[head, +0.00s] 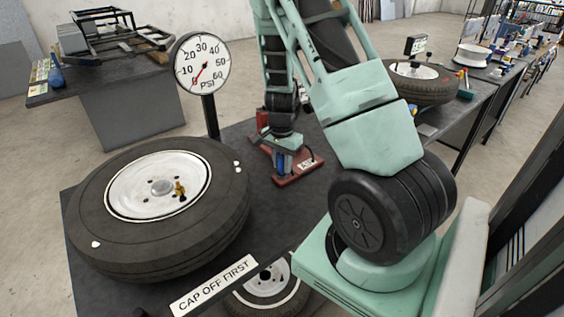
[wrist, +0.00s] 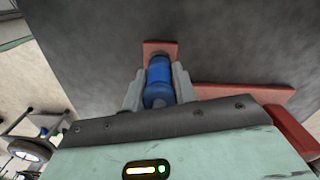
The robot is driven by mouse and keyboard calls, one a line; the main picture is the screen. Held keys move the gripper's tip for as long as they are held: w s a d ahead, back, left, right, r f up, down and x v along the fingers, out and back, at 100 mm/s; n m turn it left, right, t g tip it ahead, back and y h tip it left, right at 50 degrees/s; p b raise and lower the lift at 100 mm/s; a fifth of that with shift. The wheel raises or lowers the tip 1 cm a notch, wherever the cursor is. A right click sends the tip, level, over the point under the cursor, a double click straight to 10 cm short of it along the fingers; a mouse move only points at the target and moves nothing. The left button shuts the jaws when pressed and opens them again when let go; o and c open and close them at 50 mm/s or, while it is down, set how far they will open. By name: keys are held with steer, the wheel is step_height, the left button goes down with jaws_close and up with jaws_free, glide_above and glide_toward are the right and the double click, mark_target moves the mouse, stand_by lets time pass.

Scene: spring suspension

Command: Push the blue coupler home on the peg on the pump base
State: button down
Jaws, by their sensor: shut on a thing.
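The blue coupler (wrist: 159,72) stands between the two grey fingers of my gripper (wrist: 158,82) in the wrist view. My gripper is shut on it. In the head view the coupler (head: 280,164) shows as a small blue piece below my gripper (head: 282,158), over the red pump base (head: 300,179). In the wrist view a red part of the pump base (wrist: 160,46) shows just beyond the coupler, and another part (wrist: 240,92) lies to the right. The peg is hidden. I cannot tell how far down the coupler sits on it.
A large tyre with a white rim (head: 95,223) lies on the dark table, left of the pump base. A pressure gauge (head: 203,64) on a post stands behind it, its needle low. A "CAP OFF FIRST" sign (head: 214,285) is at the table's front edge.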

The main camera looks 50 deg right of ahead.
steer(key=shift+f+b, duration=0.35)
steer(key=shift+f, duration=0.2)
steer(key=c, duration=1)
jaws_free()
steer(key=shift+c, duration=0.2)
steer(key=shift+r, duration=0.1)
step_height(320, 180, up, 7)
steer(key=p, duration=0.6)
